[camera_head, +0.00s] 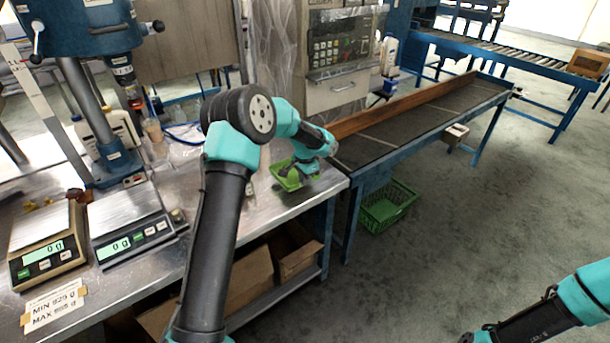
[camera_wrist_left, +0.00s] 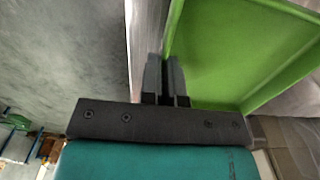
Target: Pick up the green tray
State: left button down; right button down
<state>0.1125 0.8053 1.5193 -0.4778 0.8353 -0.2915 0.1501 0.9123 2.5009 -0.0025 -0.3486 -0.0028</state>
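The green tray (camera_head: 287,178) is at the right end of the metal workbench, partly hidden by my left gripper. In the left wrist view the tray (camera_wrist_left: 235,50) fills the upper right, with its inner floor and a side wall showing. My left gripper (camera_head: 300,170) is at the tray's right side. In the left wrist view its two dark fingers (camera_wrist_left: 166,75) are close together, with the tray's side wall running down between them. Whether the tray is clear of the bench cannot be told.
Two scales (camera_head: 45,250) (camera_head: 132,241) stand on the left of the bench, below a blue drill press (camera_head: 85,40). A green crate (camera_head: 388,205) sits on the floor under the dark conveyor table (camera_head: 410,120). Cardboard boxes (camera_head: 250,283) lie on the lower shelf.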

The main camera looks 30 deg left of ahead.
pick_arm(q)
jog(key=s+d+r, duration=0.1)
jog(key=s+d, duration=0.4)
jog(key=s, duration=0.5)
jog(key=shift+s+d, duration=0.2)
jog(key=shift+d, duration=0.05)
jog(key=shift+w+d, duration=0.1)
